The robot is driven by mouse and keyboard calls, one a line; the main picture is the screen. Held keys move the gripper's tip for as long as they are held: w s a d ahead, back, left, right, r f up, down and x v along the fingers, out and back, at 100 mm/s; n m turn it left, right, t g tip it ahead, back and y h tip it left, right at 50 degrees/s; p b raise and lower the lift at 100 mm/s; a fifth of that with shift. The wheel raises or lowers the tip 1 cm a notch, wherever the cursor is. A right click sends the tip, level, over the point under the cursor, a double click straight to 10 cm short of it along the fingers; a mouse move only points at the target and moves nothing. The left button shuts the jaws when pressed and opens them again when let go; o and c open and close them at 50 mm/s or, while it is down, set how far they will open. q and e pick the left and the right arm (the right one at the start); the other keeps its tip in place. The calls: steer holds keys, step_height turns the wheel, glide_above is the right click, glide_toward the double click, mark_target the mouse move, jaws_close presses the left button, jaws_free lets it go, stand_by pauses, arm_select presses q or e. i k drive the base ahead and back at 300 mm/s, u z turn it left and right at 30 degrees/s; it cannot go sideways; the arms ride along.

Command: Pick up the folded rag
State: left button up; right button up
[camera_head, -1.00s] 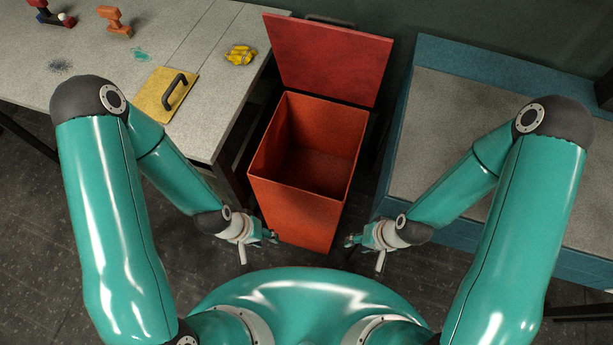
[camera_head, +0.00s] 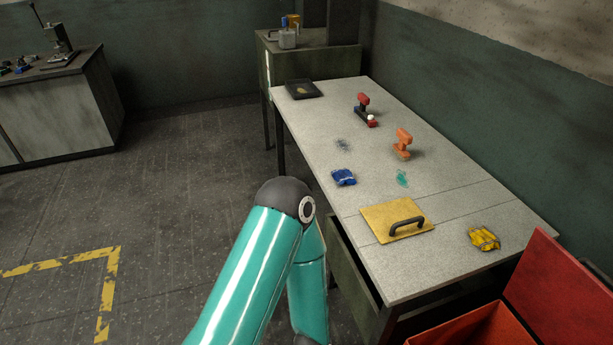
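Two small cloth-like bundles lie on the grey worktable (camera_head: 350,215). A blue one (camera_head: 343,177) lies near the table's left edge. A yellow one (camera_head: 484,239) lies near the right end, beyond the yellow plate. Both look bunched or folded; I cannot tell which is the folded rag. My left arm shows at the bottom centre, its elbow left of the table's near-left edge. Its gripper is out of frame below. My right arm and gripper are not in view.
A yellow plate with a black handle (camera_head: 398,219) lies near the table's front-left edge. An open red bin (camera_head: 470,330) is at bottom right. Floor left is clear.

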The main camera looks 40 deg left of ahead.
mark_target(342, 176)
steer(key=u, duration=0.85)
steer(key=k, duration=0.5)
steer(key=u, duration=0.25)
steer(key=i, duration=0.45)
steer(key=z, duration=0.1)
